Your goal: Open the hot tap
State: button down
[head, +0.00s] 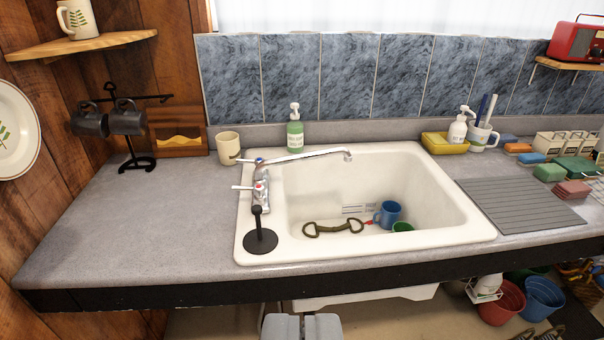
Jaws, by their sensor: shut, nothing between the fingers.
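The chrome tap (300,156) stands at the left rim of the white sink (470,228), its spout reaching right over the basin. The hot tap handle (258,186), a lever with a red mark, is on the near side of the tap body. The cold tap handle (256,161), with a blue mark, is behind it. How far either is turned, I cannot tell; no water shows at the spout. My gripper (302,322) is shut and empty at the bottom edge, below the counter front and well apart from the tap.
A cream mug (229,148) and green soap bottle (295,132) stand behind the tap. Blue mug (388,213) lies in the basin.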

aim_at(259, 190)
jog(key=u, duration=0.5)
jog(key=i, duration=1.2)
jog(key=z, duration=0.3)
